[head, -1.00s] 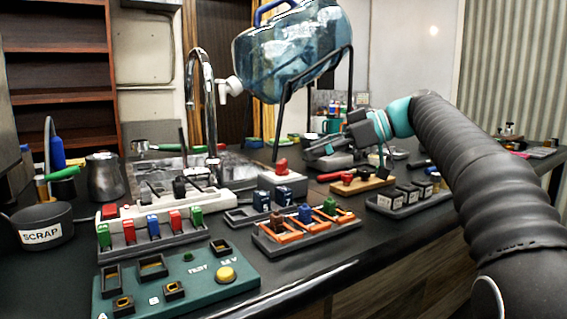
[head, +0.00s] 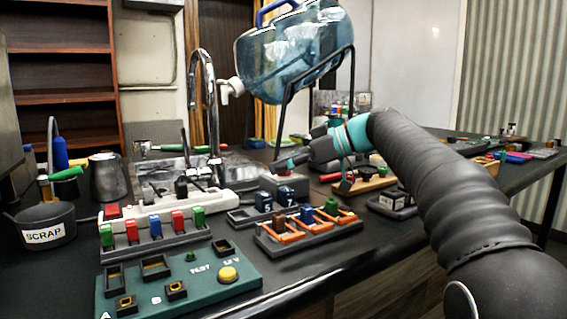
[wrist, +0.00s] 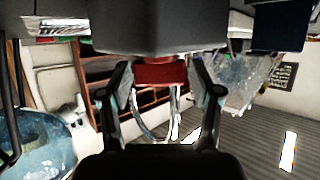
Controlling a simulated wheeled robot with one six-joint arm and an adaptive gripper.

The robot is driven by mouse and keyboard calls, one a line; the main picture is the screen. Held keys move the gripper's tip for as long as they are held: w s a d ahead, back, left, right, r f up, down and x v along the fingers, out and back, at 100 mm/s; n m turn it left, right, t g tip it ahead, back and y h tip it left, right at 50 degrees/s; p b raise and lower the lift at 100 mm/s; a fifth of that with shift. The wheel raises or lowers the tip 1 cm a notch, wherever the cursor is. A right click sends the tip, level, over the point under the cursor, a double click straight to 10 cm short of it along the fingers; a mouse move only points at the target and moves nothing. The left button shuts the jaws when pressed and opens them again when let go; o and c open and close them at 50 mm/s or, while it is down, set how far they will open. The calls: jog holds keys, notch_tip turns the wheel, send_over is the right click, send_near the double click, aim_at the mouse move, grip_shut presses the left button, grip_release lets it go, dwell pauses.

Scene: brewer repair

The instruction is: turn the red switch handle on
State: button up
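The red switch handle (wrist: 160,73) shows in the wrist view between the fingertips of my gripper (wrist: 160,82), against a grey box (wrist: 158,30). The fingers stand apart, one on each side of the red handle, with a narrow gap seen at each side. In the head view my gripper (head: 290,162) reaches in from the right, at the top of the grey switch box (head: 286,186). There it hides most of the red handle.
The tray with blue blocks (head: 240,217) and the tray with orange clips (head: 275,243) are in front of the box. A power strip (head: 150,201) lies to its left. The metal stand with the blue water bottle (head: 290,50) rises behind.

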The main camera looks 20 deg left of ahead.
jog(key=c, duration=0.7)
jog(key=shift+f+t+b, duration=0.15)
jog(key=shift+t+b, duration=0.15)
jog(key=shift+b, duration=0.2)
jog(key=shift+f+m+t+b, duration=0.1)
jog(key=shift+m+t+b, duration=0.45)
jog(key=shift+b, duration=0.3)
jog(key=m+t+b, duration=0.2)
jog(key=b, duration=0.1)
jog(key=shift+s+m+t, duration=0.1)
jog(key=shift+m+t, duration=0.15)
jog(key=shift+t, duration=0.1)
jog(key=m+t, duration=0.1)
jog(key=m+t+h, duration=0.1)
jog(key=m+t+b, duration=0.1)
jog(key=shift+r+h, duration=0.25)
jog(key=shift+h, duration=0.15)
jog(key=shift+m+t+h, duration=0.6)
jog(key=shift+m+t, duration=0.4)
jog(key=shift+t, duration=0.1)
jog(key=o, duration=1.1)
